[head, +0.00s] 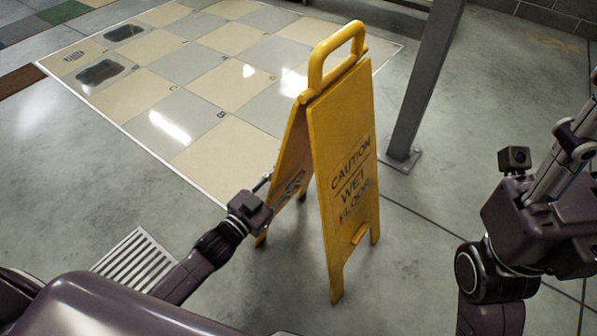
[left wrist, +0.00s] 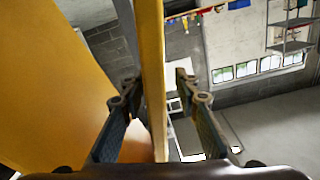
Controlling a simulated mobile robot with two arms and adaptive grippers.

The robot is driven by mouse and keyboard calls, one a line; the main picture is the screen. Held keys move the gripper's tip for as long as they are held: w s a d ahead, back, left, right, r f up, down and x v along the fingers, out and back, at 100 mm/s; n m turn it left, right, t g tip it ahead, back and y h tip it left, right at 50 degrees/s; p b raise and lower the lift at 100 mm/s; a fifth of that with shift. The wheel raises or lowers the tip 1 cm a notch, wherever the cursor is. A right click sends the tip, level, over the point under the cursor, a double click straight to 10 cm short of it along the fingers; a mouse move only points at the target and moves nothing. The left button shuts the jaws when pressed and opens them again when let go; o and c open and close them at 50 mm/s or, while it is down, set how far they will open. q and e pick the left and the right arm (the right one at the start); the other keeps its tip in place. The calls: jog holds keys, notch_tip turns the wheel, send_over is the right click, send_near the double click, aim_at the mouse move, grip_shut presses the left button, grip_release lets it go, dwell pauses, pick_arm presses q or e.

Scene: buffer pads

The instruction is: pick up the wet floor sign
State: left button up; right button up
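The yellow wet floor sign (head: 345,165) stands upright and spread on the concrete floor in the middle of the head view, with its handle on top. My left gripper (head: 265,182) is at the edge of the sign's left panel, its fingertips small and partly hidden there. In the left wrist view the two fingers (left wrist: 158,92) are apart, with a narrow yellow edge of the sign (left wrist: 152,60) between them. A gap shows on the right finger's side. Another broad yellow panel fills the left of that view. My right arm is at the right; its fingers are not seen.
A grey metal post (head: 425,85) with a floor plate stands right behind the sign. A beige and grey checkered floor area (head: 215,85) lies behind it. A floor drain grate (head: 135,260) is at the lower left. The concrete around the sign looks clear.

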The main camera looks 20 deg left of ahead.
pick_arm(q)
jog(key=shift+b+x, duration=0.45)
jog(key=shift+x, duration=0.95)
jog(key=shift+c, duration=0.4)
grip_shut()
jog(key=shift+r, duration=0.15)
